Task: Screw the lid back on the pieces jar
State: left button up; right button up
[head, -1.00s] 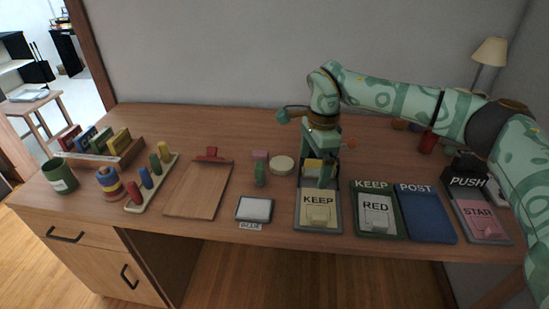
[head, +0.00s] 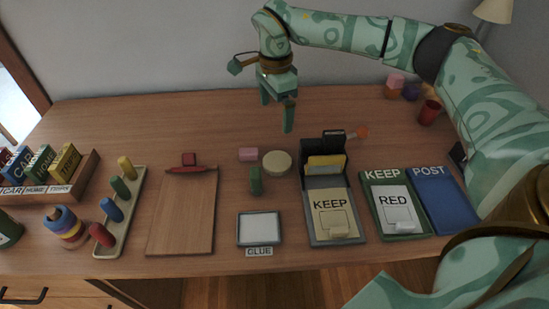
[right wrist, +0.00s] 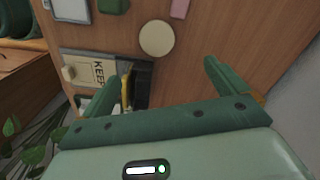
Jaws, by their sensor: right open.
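A round cream disc (head: 277,162) lies on the desk near the middle. It looks like a lid, but I cannot tell whether it lies flat on the wood or tops a low jar. It also shows in the right wrist view (right wrist: 157,38), ahead of the fingers. No clear pieces jar can be made out. My right gripper (head: 277,110) is open and empty above the desk, behind the disc and apart from it. Its two spread fingers show in the right wrist view (right wrist: 168,65). My left gripper is not in view.
A KEEP box (head: 326,205) with yellow cards stands right of the disc, beside a RED tray (head: 378,232) and blue POST folder (head: 447,200). A pink block (head: 249,154) and green piece (head: 256,181) lie left of the disc. A red cup (head: 429,112) stands back right. The back left desk is clear.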

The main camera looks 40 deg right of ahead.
jog(key=b, duration=0.4)
send_over(279, 160)
jog(key=f, duration=0.7)
jog(key=w+f, duration=0.1)
jog(key=f, duration=0.3)
jog(key=shift+a, duration=0.3)
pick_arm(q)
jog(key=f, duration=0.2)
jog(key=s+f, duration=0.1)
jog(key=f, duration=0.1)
pick_arm(e)
jog(key=shift+f, duration=0.1)
jog(key=shift+s, duration=0.1)
